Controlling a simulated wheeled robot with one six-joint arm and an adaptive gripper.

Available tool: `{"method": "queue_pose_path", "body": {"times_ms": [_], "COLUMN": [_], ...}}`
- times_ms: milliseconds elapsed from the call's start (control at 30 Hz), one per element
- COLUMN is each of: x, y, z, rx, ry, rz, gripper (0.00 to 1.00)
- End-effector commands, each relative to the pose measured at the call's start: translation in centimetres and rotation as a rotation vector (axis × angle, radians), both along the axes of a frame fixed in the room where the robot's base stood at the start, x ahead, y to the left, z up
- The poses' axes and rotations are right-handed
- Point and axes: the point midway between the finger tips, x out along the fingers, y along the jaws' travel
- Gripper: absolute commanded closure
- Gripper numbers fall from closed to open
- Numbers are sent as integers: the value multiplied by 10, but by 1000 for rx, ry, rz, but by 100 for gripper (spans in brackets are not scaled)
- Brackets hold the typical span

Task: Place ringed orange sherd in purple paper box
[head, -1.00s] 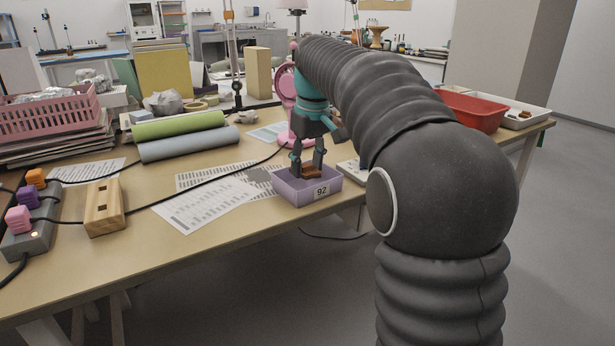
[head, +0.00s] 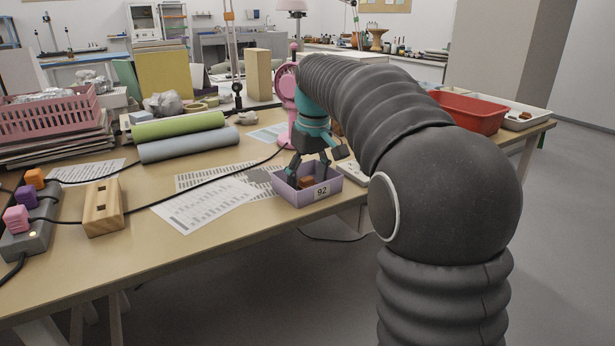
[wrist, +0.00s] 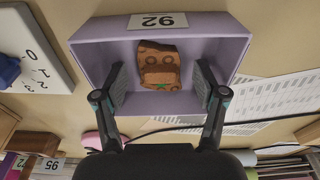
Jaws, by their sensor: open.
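The purple paper box (head: 335,187), labelled 92, stands near the table's front edge. It also shows in the wrist view (wrist: 240,50). The orange sherd (wrist: 158,68), brown-orange with ring marks and a small green spot, lies inside the box in the wrist view. In the head view only a small part of the sherd (head: 305,181) shows above the box's front wall. My gripper (head: 309,172) is open at the box. In the wrist view its two fingers (wrist: 160,88) are spread on either side of the sherd, with gaps between them and it.
Printed sheets (head: 205,205) lie left of the box, with a black cable across them. A pink stand (head: 287,100) is behind my gripper. A red tray (head: 468,112) and a white tray (head: 527,119) are at the right. A wooden block (head: 104,208) stands front left.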

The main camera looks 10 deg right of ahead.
Motion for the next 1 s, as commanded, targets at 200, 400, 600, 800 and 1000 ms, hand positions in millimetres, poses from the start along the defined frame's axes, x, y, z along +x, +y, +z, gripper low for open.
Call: {"method": "queue_pose_path", "body": {"times_ms": [200,400,600,800,1000], "x": [-1,-5,-10,-14,-15], "y": [-1,-3,-5,-6,-6], "z": [16,54,92,115,122], "rx": [0,0,0,0,0], "ry": [-2,-4,-2,0,0], "rz": [0,0,0,0,0], "gripper": [29,29,29,29,29]}}
